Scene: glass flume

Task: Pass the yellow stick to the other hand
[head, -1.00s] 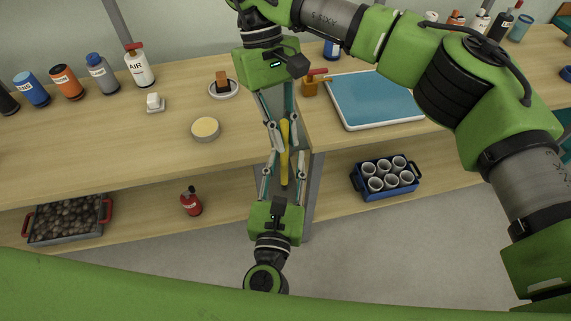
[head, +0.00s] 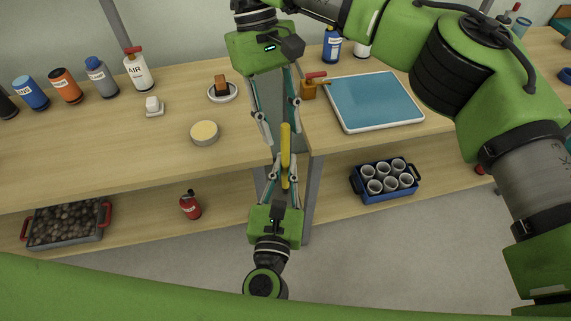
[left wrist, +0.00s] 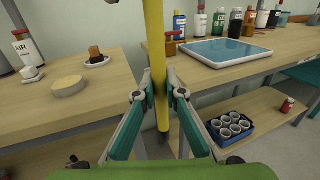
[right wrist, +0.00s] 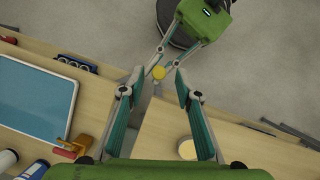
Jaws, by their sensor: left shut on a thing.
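The yellow stick (head: 286,142) stands roughly upright between my two grippers in the head view. My left gripper (head: 282,166), coming from below, is shut on its lower part. In the left wrist view the stick (left wrist: 154,45) passes between the left fingertips (left wrist: 156,97). My right gripper (head: 282,133) is above, with its fingers spread to either side of the stick's upper end. In the right wrist view the stick shows end-on as a yellow disc (right wrist: 158,72) between the open right fingers, with a gap on each side.
A wooden bench carries a round yellow-topped tin (head: 204,132), a saucer with a brown block (head: 222,92), a blue-topped tray (head: 374,100) and several bottles. Below are a blue crate of white cups (head: 386,181), a stone-filled tray (head: 67,224) and a red bottle (head: 190,205).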

